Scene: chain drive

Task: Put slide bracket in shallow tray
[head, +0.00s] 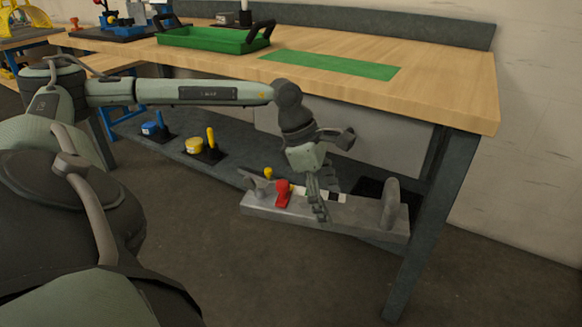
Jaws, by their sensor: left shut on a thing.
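The green shallow tray (208,42) with black handles stands on the wooden bench top at the back. A long grey metal piece (357,217), which looks like the slide bracket, is low at the front of the lower shelf, with an upright rounded plate at its right end. My left gripper (319,211) reaches down in front of the bench, its fingers shut at the middle of this piece and hiding part of it. I cannot tell whether the piece rests on the shelf or is clear of it. My right gripper is not in view.
A red part (283,193) shows beside my fingers. Yellow (194,146) and blue (152,128) items stand on the lower shelf (228,166). The bench top (440,93) overhangs above my gripper. A green mat (330,65) lies bare on it. A bench leg (432,220) stands at right.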

